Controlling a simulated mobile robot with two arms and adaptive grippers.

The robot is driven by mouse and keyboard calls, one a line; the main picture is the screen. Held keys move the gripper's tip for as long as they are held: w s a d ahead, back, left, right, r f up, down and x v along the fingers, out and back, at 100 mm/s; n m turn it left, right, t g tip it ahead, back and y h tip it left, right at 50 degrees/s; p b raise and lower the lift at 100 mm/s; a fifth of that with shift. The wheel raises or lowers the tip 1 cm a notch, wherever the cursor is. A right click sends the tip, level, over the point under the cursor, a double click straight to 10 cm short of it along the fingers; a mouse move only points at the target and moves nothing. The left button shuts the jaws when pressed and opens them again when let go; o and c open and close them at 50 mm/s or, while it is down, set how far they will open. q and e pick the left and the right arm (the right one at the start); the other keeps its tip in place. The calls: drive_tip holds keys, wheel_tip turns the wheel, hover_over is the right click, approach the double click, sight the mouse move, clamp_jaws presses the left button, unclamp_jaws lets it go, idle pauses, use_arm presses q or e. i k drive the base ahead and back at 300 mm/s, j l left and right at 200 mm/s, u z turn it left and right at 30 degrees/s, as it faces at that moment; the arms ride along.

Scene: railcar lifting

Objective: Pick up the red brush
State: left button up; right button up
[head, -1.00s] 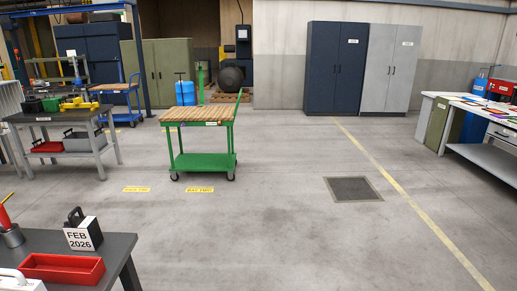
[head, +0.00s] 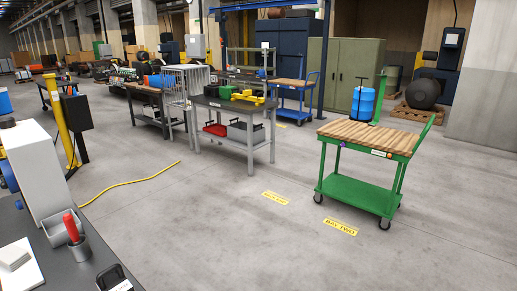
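No other thing in view clearly looks like a red brush. Neither of my grippers is in view.
A green cart (head: 365,190) with a wooden top stands at the right. A grey workbench (head: 236,105) with yellow and green items is mid-floor. A yellow cable (head: 130,184) lies on the floor. A yellow post (head: 65,130) rises behind the dark table. The foreground floor is clear.

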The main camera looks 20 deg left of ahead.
sight(69, 221)
drive_tip(key=i+l+u, duration=0.1)
drive_tip(key=u, duration=0.35)
drive_tip(key=i+l+u, duration=0.2)
drive_tip(key=u, duration=0.2)
drive_tip(key=i+l+u, duration=0.25)
drive_tip(key=u, duration=0.2)
drive_tip(key=i+l+u, duration=0.15)
drive_tip(key=l+u, duration=0.25)
drive_tip(key=i+l+u, duration=0.1)
drive_tip(key=u, duration=0.35)
drive_tip(key=l+u, duration=0.4)
